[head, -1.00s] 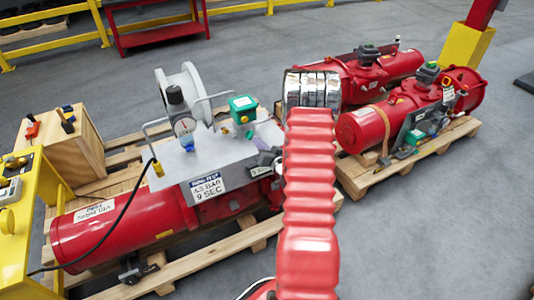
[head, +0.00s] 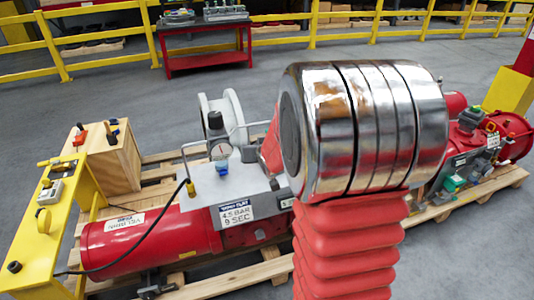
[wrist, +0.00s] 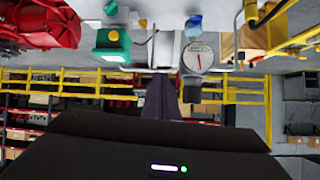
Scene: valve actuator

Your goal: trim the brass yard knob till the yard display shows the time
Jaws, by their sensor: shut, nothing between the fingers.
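At the left of the head view, a yellow stand (head: 60,215) carries a small grey box (head: 50,191) and a brass-coloured knob-like part (head: 43,221); I cannot tell whether these are the yard display and knob. No time reading is legible. A plate reading "4.5 BAR 9 SEC" (head: 236,212) is on the near red actuator's grey panel. A round gauge (head: 220,150) stands on that panel, and shows upside down in the wrist view (wrist: 197,57). My gripper (wrist: 162,82) is shut and empty, pointing towards the gauge and green box. My arm hides the gripper in the head view.
The near red actuator (head: 150,241) lies on a wooden pallet (head: 225,285). A wooden box (head: 112,165) stands behind the yellow stand. A black cable crosses the actuator. More actuators are at right; yellow railing (head: 290,18) runs behind.

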